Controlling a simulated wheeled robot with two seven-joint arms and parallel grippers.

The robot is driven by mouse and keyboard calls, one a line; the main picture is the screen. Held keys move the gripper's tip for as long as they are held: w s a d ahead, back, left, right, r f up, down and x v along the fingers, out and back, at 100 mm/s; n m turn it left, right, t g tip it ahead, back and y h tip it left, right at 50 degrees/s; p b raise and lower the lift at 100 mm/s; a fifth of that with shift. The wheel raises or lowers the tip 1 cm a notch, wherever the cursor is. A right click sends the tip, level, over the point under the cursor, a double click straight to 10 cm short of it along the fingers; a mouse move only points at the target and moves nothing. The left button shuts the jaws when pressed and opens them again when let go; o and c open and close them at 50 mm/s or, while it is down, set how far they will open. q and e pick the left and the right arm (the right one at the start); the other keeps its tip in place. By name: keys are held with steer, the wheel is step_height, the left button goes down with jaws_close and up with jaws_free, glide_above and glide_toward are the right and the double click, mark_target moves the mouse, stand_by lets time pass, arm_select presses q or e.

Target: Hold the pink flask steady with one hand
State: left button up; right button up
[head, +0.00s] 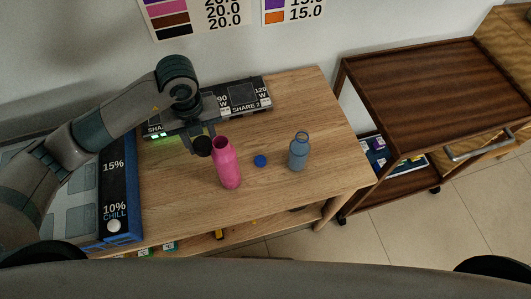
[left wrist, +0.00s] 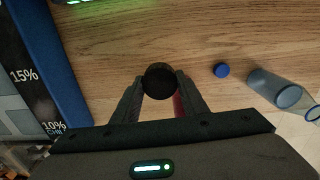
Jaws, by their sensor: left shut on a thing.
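The pink flask (head: 228,167) stands upright on the wooden table in the head view, its mouth open at the top. A black lid (head: 203,147) is just left of the flask's mouth. My left gripper (head: 201,139) comes from behind and is shut on this lid. In the left wrist view the round lid (left wrist: 160,78) sits between the two fingertips (left wrist: 158,84). Only a sliver of the pink flask (left wrist: 178,106) shows beside the right finger; the rest is hidden. I cannot tell whether lid and flask touch. My right gripper is not in view.
A blue cap (head: 260,161) lies right of the flask, and an open blue bottle (head: 299,153) stands beyond it. A dark panel (head: 246,96) lies at the table's back. A blue-edged box (head: 121,200) is at left. A brown cart (head: 420,95) stands right.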

arm_select(q)
steer(key=shift+s+a+r, duration=0.1)
steer(key=shift+s, duration=0.1)
steer(key=shift+w+f, duration=0.1)
steer(key=shift+f, duration=0.45)
steer(key=p, duration=0.2)
glide_above(211, 166)
step_height(211, 166, down, 4)
steer(key=shift+a+f, duration=0.1)
steer(key=shift+f, duration=0.55)
step_height(211, 166, down, 2)
steer(key=shift+f+p, duration=0.2)
steer(key=shift+p, duration=0.3)
steer(key=shift+f, duration=0.6)
